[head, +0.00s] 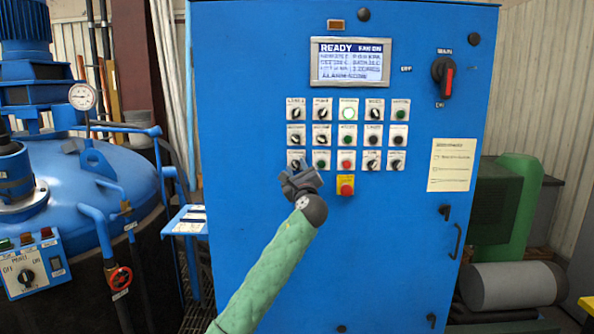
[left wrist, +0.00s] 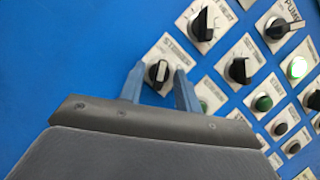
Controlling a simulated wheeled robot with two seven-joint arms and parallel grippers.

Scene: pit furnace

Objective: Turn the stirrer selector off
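The stirrer selector is a black knob (left wrist: 158,73) with a pale pointer mark on a white plate labelled STIRRER, seen in the left wrist view. In the head view its plate (head: 294,156) is at the lower left of the button grid, partly hidden by my left gripper. My left gripper (head: 300,178) is in front of the blue cabinet, just below that plate. In the left wrist view its two blue-grey fingers (left wrist: 159,70) are apart, one on each side of the knob, with gaps showing. I cannot tell how deep they reach. My right gripper is not in view.
The blue cabinet (head: 400,240) carries several other knobs and buttons close by. A red emergency button (head: 346,186) on a yellow plate is right of the gripper. A display (head: 350,62) reads READY. A main switch (head: 446,77) is at upper right. A blue furnace vessel (head: 70,165) stands left.

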